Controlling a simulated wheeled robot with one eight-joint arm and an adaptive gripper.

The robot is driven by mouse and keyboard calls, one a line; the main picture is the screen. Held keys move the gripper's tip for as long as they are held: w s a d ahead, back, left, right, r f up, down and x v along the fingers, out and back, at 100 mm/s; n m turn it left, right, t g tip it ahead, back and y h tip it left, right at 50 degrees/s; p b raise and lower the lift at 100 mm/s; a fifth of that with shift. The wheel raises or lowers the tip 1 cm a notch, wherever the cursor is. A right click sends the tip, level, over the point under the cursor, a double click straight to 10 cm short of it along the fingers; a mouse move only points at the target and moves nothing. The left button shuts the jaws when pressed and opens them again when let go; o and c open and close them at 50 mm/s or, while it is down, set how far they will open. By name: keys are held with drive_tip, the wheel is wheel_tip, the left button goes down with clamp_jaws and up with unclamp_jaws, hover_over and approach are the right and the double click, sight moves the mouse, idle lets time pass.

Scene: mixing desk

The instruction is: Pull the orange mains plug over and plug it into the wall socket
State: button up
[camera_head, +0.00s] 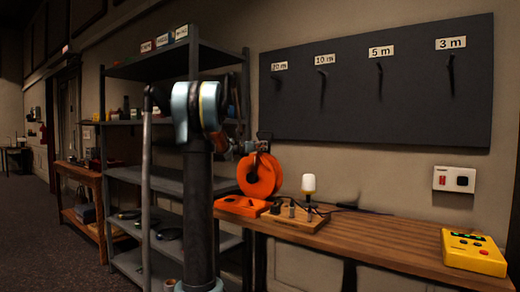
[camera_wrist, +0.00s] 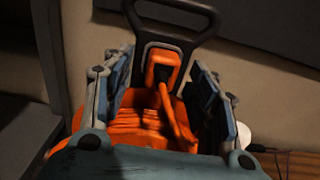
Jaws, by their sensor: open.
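The orange plug (camera_wrist: 162,64) shows in the wrist view as a block with a dark middle, in front of the black frame (camera_wrist: 176,14) of the orange cable reel (camera_wrist: 135,125). An orange lead runs down from it. My gripper (camera_wrist: 163,72) is open, with one finger on each side of the plug; I see no clear contact. In the head view the reel (camera_head: 258,176) stands at the bench's left end, and my arm partly hides that area. The wall socket (camera_head: 453,179) is a white plate on the wall at the right, with a red part and a dark outlet.
The wooden bench (camera_head: 370,232) holds an orange tray (camera_head: 240,206), a wooden block with several small parts (camera_head: 295,217), a white-topped lamp (camera_head: 309,184) and a yellow device (camera_head: 474,252). A dark pegboard (camera_head: 350,110) hangs above. Metal shelves (camera_head: 150,180) stand left. The bench's middle is mostly clear.

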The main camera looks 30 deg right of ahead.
drive_tip(key=shift+w+d, duration=0.3)
drive_tip(key=shift+d, duration=0.35)
drive_tip(key=shift+s, duration=0.1)
idle(0.3)
idle(0.5)
clamp_jaws()
drive_tip(key=shift+a, duration=0.1)
drive_tip(key=shift+v, duration=2.9)
